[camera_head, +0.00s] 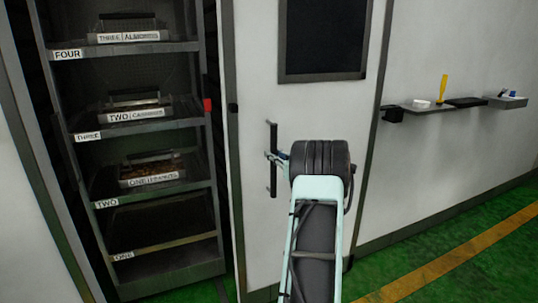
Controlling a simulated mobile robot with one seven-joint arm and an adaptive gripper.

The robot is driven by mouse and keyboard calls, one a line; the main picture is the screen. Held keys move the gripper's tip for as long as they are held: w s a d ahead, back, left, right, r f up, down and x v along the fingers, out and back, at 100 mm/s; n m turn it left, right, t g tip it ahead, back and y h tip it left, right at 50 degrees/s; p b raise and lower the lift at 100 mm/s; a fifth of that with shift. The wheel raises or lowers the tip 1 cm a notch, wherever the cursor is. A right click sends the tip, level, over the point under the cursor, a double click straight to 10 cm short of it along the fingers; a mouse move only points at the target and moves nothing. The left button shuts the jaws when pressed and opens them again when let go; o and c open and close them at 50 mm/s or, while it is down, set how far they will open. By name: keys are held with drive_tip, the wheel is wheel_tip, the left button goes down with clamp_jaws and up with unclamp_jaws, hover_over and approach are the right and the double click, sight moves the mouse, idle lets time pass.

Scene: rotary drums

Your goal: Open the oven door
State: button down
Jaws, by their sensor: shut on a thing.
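The oven door (262,240) is a white panel in the middle of the head camera view, with a dark window (322,40) at its top. A dark vertical bar handle (273,183) stands on the door left of my arm. My gripper (272,157) reaches left from the end of my arm to the handle and is shut on it around its middle. The arm's dark wrist hides part of the gripper and of the door behind it.
A tall dark rack (140,120) with labelled shelves and trays stands at the left. A wall shelf (445,106) with a yellow-handled tool (443,88) is at the right. Green floor (440,265) with a yellow stripe is clear at the lower right.

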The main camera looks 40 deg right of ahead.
drive_tip(key=shift+w+a+r, duration=0.15)
drive_tip(key=shift+r, duration=0.05)
drive_tip(key=c, duration=1.8)
unclamp_jaws()
drive_tip(key=shift+f, duration=0.1)
drive_tip(key=shift+o, duration=0.2)
drive_tip(key=s+a, duration=0.1)
drive_tip(key=s, duration=1.1)
drive_tip(key=shift+a, duration=0.15)
drive_tip(key=shift+w, duration=0.1)
